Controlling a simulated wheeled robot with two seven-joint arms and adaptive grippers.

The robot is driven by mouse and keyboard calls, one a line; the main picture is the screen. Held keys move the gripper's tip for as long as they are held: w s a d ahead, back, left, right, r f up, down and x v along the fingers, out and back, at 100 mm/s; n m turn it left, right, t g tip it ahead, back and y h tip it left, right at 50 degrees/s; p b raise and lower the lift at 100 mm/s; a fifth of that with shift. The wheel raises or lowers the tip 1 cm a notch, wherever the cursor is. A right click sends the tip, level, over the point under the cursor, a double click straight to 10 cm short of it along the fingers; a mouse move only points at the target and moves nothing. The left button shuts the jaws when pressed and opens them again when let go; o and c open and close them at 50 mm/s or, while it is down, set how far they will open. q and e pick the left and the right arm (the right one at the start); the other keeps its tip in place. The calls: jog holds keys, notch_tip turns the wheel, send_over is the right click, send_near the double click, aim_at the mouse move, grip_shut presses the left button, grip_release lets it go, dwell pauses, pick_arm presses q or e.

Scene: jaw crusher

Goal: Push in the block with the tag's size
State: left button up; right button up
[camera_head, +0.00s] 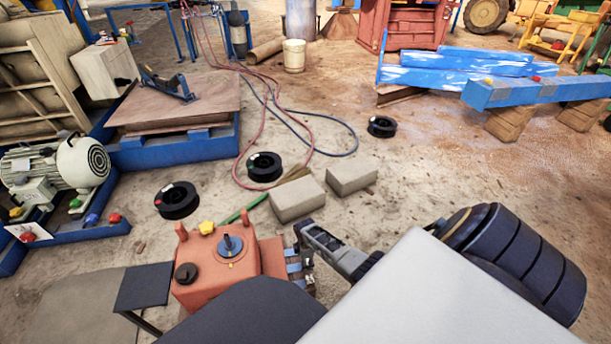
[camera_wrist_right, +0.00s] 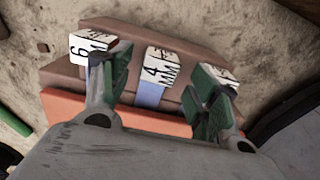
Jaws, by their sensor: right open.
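An orange-red machine housing (camera_head: 205,270) with a yellow knob (camera_head: 207,228), a blue dial (camera_head: 230,245) and a black knob (camera_head: 186,273) stands at the bottom of the head view. Blue-bodied blocks (camera_head: 293,267) show on its right side. In the right wrist view they carry white labels: one block reads 6 MM (camera_wrist_right: 92,46), the middle one 4 MM (camera_wrist_right: 160,67). A third label (camera_wrist_right: 222,76) is partly hidden by a finger and unreadable. My right gripper (camera_wrist_right: 163,80) is open, its green-padded fingers spread either side of the 4 MM block. I see nothing held. My left gripper is out of view.
A white card (camera_head: 27,231) lies near the electric motor (camera_head: 60,165); its text is unreadable. Grey blocks (camera_head: 297,199), black spools (camera_head: 177,200) and hoses lie beyond the machine. Open ground lies to the right.

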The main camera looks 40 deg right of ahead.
jog(key=shift+f+b, duration=0.95)
jog(key=shift+f, duration=0.55)
grip_shut()
